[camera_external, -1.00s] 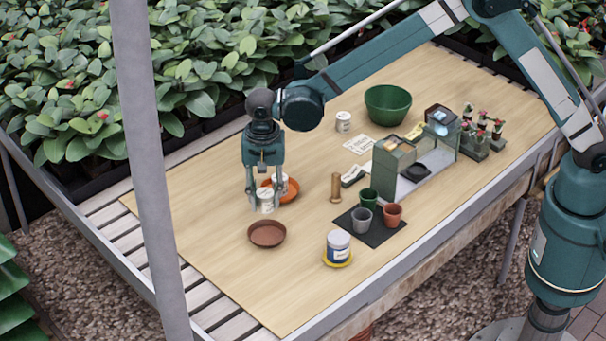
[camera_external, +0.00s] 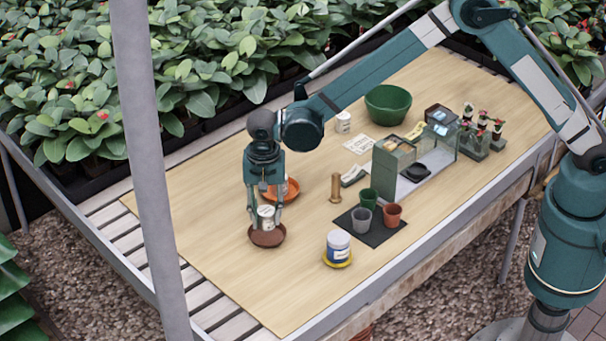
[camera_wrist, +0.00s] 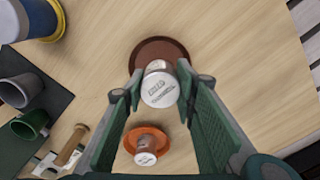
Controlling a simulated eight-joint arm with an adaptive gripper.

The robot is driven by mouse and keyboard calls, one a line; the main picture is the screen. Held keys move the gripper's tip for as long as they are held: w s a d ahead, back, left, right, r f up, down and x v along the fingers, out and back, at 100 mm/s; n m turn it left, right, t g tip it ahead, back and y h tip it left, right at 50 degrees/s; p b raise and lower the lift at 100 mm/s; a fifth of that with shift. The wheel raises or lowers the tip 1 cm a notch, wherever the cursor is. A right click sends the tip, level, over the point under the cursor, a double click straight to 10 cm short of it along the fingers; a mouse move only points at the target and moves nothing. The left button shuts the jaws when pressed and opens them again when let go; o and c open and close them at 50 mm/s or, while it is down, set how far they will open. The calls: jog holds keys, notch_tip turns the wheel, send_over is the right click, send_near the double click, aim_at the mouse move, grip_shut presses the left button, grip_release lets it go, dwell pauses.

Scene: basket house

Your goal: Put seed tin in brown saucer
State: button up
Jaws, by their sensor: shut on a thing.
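The seed tin (camera_external: 266,217) is a small white tin with a lettered lid, which shows in the wrist view (camera_wrist: 160,90). My gripper (camera_external: 265,219) is shut on it, one finger on each side. The tin is over the brown saucer (camera_external: 267,239), a shallow round dish on the table. In the wrist view the saucer (camera_wrist: 152,50) shows behind the tin, partly hidden by it. I cannot tell whether the tin's base touches the saucer.
An orange saucer (camera_wrist: 157,136) with another white tin (camera_wrist: 145,158) on it is close by. A blue-and-white tin (camera_external: 338,245) stands on a yellow saucer to the right. Pots stand on a black mat (camera_external: 378,237). The table left of the brown saucer is clear.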

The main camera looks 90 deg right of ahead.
aim_at(266, 225)
jog(key=shift+f, duration=1.85)
jog(key=shift+f+b, duration=0.15)
jog(key=shift+b, duration=0.2)
jog(key=o, duration=0.6)
notch_tip(266, 225, up, 12)
jog(key=shift+r+p, duration=0.2)
jog(key=shift+p, duration=0.6)
jog(key=shift+r, duration=0.1)
